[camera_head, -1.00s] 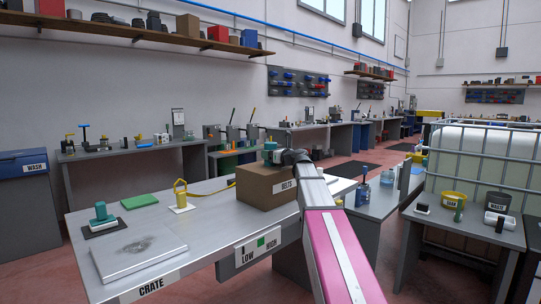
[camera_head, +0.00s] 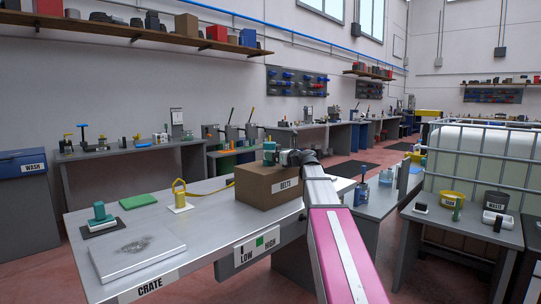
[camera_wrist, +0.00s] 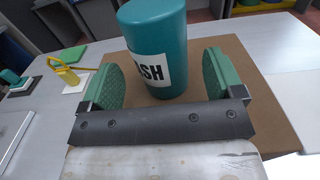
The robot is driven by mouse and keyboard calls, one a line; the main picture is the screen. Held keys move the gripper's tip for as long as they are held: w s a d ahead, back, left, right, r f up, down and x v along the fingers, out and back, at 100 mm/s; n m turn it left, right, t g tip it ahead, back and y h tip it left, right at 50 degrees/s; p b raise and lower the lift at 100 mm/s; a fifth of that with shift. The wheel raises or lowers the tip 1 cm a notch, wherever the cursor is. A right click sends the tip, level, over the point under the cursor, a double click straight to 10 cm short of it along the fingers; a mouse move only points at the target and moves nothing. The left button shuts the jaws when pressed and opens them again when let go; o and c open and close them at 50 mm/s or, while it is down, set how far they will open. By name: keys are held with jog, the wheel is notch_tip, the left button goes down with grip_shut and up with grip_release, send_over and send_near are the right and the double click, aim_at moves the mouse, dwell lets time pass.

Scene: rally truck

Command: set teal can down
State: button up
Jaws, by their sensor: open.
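The teal can (camera_wrist: 172,70) stands upright on top of the brown cardboard box (camera_head: 258,191) marked BELTS. Its white label is partly readable, ending in "ASH". In the head view the can (camera_head: 269,148) shows small at the box's top, just left of my gripper (camera_head: 284,157). In the wrist view my gripper (camera_wrist: 160,78) is open, with one green-padded finger on each side of the can and a gap on the right. The can's base rests on the cardboard beyond the dark palm bar.
The box sits on a grey workbench (camera_head: 215,232). A LOW/HIGH sign (camera_head: 257,246) hangs on the front edge.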

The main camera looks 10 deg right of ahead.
jog(key=v, duration=0.7)
jog(key=shift+s, duration=0.25)
jog(key=shift+d, duration=0.15)
